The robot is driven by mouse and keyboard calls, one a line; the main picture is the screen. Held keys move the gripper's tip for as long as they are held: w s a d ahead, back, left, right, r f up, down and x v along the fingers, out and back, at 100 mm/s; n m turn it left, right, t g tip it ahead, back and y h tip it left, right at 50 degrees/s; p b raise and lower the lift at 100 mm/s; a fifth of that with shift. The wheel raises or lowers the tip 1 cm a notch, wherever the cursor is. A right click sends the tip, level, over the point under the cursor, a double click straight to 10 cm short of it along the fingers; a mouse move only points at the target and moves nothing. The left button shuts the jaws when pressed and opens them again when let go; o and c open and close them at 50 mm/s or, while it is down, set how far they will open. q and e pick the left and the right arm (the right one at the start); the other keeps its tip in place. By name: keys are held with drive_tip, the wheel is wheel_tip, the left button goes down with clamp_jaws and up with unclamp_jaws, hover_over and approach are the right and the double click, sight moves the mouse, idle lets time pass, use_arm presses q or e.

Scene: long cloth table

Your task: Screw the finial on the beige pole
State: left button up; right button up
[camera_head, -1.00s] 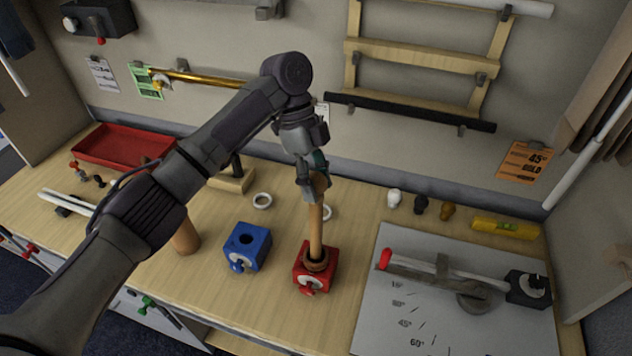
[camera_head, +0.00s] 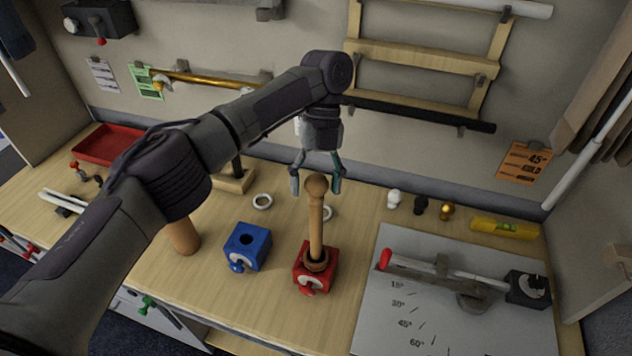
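The beige pole (camera_head: 316,222) stands upright in the red clamp block (camera_head: 314,270). A round wooden finial (camera_head: 317,185) sits on the pole's top end; I cannot tell how tightly it is seated. My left gripper (camera_head: 315,187) is open, its two fingers spread on either side of the finial and apart from it, seemingly just behind or above it. Its arm crosses the view from the lower left. My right gripper is not in view.
A blue block (camera_head: 247,247) with a hole stands left of the red one. White, black and gold finials (camera_head: 394,198) stand at the back right near a yellow level (camera_head: 505,228). A grey angle board (camera_head: 400,335) fills the right. A red tray (camera_head: 100,143) lies far left.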

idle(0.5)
use_arm(q)
drive_tip(key=n+h, duration=0.1)
drive_tip(key=n, duration=0.2)
drive_tip(key=shift+f+n+h, duration=0.1)
drive_tip(key=shift+n+h, duration=0.2)
drive_tip(key=n+h, duration=0.1)
drive_tip(key=n, duration=0.3)
drive_tip(key=shift+a+n+h, duration=0.1)
drive_tip(key=shift+n+h, duration=0.2)
drive_tip(key=shift+h, duration=0.1)
drive_tip(key=n+t+h, duration=0.1)
drive_tip(key=n, duration=0.2)
drive_tip(key=n+t+h, duration=0.1)
drive_tip(key=n, duration=0.2)
drive_tip(key=shift+n+t, duration=0.3)
drive_tip(key=shift+n, duration=0.1)
